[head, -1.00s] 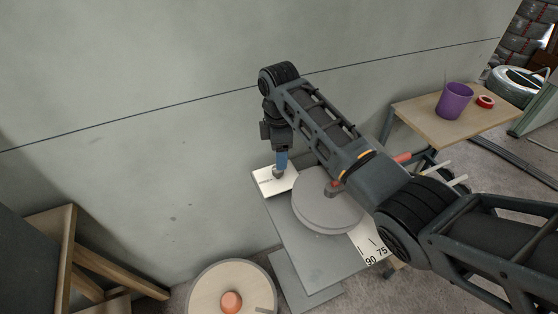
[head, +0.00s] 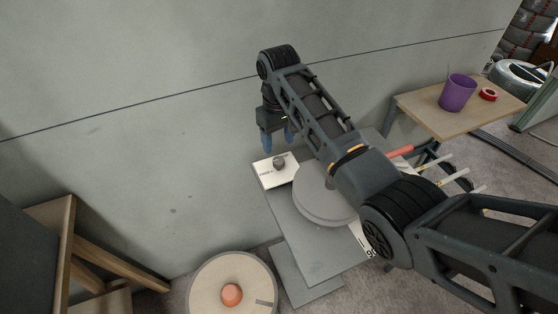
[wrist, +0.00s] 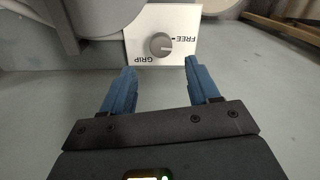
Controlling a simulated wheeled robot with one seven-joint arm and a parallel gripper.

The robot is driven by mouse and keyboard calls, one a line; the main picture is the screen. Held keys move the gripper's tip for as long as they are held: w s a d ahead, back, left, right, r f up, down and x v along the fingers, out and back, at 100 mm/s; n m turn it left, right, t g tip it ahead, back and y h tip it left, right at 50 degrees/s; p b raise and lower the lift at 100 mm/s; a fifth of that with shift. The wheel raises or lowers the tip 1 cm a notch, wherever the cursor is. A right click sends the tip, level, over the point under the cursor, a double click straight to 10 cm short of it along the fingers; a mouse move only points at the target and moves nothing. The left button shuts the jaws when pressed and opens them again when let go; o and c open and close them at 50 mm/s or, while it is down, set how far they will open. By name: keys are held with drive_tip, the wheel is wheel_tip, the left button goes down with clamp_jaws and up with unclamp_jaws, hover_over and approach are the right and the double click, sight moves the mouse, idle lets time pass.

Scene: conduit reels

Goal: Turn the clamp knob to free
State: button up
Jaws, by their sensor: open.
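The clamp knob (head: 279,162) is a small grey round knob on a white label plate (head: 266,180) at the end of the grey bench. In the wrist view the knob (wrist: 161,44) sits between the words GRIP, lower left, and FREE, right. A thin light mark on the knob points roughly right, to the FREE side; its exact angle is hard to tell. My gripper (head: 278,145) is open and empty, above the knob and apart from it. In the wrist view its blue fingers (wrist: 160,68) are spread, with the knob beyond their tips.
A grey round reel (head: 318,196) lies on the bench beside the plate, partly under my arm. A wooden disc (head: 208,292) with an orange knob stands at the front. A side table (head: 425,113) holds a purple cup (head: 457,92) and red tape (head: 488,94). The wall is close behind.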

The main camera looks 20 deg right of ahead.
sight(279, 159)
drive_tip(key=m, duration=0.7)
drive_tip(key=shift+f, duration=0.15)
drive_tip(key=m, duration=0.4)
drive_tip(key=shift+s+f+m+b, duration=0.15)
drive_tip(key=shift+m+b, duration=0.2)
drive_tip(key=shift+m, duration=0.05)
drive_tip(key=shift+f, duration=3.85)
drive_tip(key=c, duration=1)
